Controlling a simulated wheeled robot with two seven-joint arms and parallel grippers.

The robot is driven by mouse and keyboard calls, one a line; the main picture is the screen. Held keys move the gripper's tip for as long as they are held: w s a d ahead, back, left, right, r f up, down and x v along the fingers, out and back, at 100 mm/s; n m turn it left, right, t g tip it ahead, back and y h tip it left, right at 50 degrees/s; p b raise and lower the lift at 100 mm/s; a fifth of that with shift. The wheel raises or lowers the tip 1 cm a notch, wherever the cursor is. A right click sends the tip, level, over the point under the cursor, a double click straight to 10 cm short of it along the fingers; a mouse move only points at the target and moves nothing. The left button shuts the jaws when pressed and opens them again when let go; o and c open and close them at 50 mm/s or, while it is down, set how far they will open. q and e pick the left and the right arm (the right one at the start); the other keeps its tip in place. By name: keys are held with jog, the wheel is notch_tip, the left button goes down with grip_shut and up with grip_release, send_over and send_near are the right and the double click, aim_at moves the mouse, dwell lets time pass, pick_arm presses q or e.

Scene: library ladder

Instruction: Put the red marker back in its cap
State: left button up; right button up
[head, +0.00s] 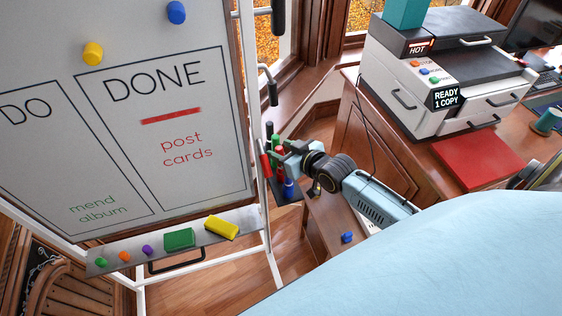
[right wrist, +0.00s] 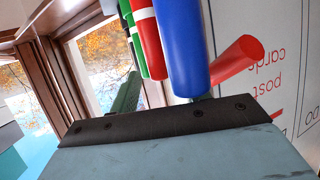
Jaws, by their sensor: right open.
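My right gripper (head: 287,160) is open beside a group of markers near the whiteboard's right edge; its dark jaw edge also shows in the right wrist view (right wrist: 160,122). A tilted red cylinder (head: 265,163) stands between the gripper and the board. It shows large in the right wrist view (right wrist: 236,60), partly behind a blue marker (right wrist: 183,45). I cannot tell whether it is the marker or its cap. Another red piece with a white band (right wrist: 147,40) hangs beside green ones (right wrist: 128,25). Nothing is clearly held. My left gripper is out of view.
The whiteboard (head: 215,140) has a tray (head: 105,258) holding a green block, a yellow block and small coloured pieces. A small blue piece (head: 347,237) lies on a wooden bench (head: 322,222) below my right arm. A printer (head: 440,75) and red folder (head: 478,158) occupy the desk.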

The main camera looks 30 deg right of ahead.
grip_shut()
dwell(0.3)
